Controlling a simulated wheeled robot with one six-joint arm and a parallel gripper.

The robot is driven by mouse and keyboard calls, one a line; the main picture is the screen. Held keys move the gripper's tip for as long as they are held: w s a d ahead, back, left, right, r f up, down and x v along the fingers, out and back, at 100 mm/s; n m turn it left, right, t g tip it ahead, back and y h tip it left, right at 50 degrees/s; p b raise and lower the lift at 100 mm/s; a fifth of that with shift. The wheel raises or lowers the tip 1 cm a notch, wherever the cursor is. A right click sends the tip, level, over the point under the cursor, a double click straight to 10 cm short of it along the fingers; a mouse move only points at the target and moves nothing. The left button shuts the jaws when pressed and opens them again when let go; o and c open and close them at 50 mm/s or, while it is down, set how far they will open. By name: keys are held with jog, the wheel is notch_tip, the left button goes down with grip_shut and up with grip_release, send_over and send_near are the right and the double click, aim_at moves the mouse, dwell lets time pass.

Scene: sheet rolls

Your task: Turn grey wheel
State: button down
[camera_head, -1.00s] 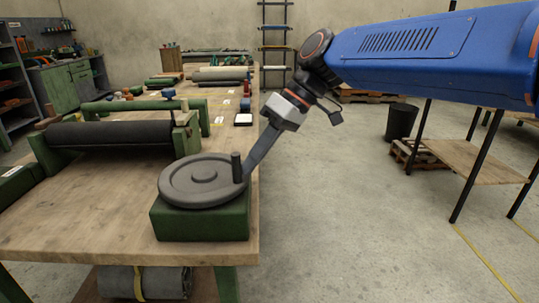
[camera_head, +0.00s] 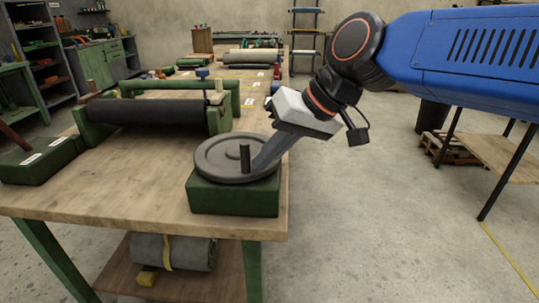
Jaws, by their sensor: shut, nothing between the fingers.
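The grey wheel (camera_head: 210,160) lies flat on top of a green box (camera_head: 235,197) at the near right corner of the workbench. Its upright dark handle (camera_head: 244,157) stands at the front of the wheel, slightly right of its middle. My gripper (camera_head: 258,168) reaches down from the upper right. Its long grey fingers are shut with nothing between them. Their tips are low over the wheel, close to the right side of the handle. I cannot tell whether they touch it.
A dark roller (camera_head: 150,111) in a green frame stands behind the wheel to the left. Another green block (camera_head: 40,160) sits at the bench's left end. A wrapped grey roll (camera_head: 185,254) lies on the shelf below.

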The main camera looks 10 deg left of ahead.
aim_at(228, 175)
jog(key=shift+s+a, duration=0.4)
jog(key=shift+s, duration=0.1)
jog(key=shift+s+a+m+t, duration=0.45)
jog(key=shift+a+m+t, duration=0.1)
jog(key=shift+m, duration=0.25)
jog(key=shift+s+a, duration=0.35)
jog(key=shift+a, duration=0.2)
jog(key=shift+s+a+m+t+h, duration=0.3)
jog(key=shift+s+a+m+t, duration=0.15)
jog(key=shift+a+m, duration=0.35)
jog(key=shift+s+a, duration=0.15)
jog(key=shift+a, duration=0.9)
jog(key=shift+s+a, duration=0.1)
jog(key=shift+a, duration=0.95)
